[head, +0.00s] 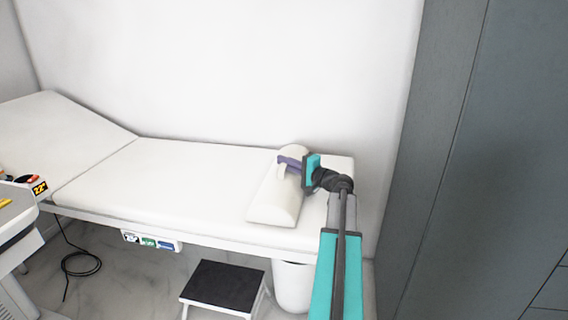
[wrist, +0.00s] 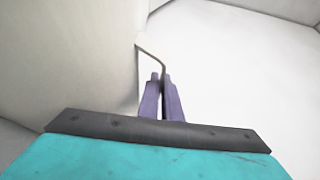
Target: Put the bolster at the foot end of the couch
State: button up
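The bolster (head: 275,204) is a cream half-round cushion lying across the couch (head: 165,185) near its flat right end. The couch is white, with its raised backrest at the far left. My gripper (head: 284,162) is at the bolster's upper far part, coming from the right. In the wrist view, the purple fingers (wrist: 160,82) are nearly together, on a thin edge or tab at the side of the bolster (wrist: 75,55). The fingertips partly hide this contact. I cannot tell whether the bolster touches the couch all along its underside.
A strip of bare couch top lies right of the bolster. A dark-topped step stool (head: 224,286) and a white bin (head: 293,287) stand below the front edge. A wall is behind, grey cabinets (head: 480,150) are at right, and a cart (head: 15,215) is at left.

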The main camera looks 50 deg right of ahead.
jog(key=o, duration=0.4)
jog(key=shift+r, duration=0.15)
jog(key=s, duration=0.8)
jog(key=s+p, duration=0.1)
jog(key=s, duration=0.3)
jog(key=shift+d, duration=0.3)
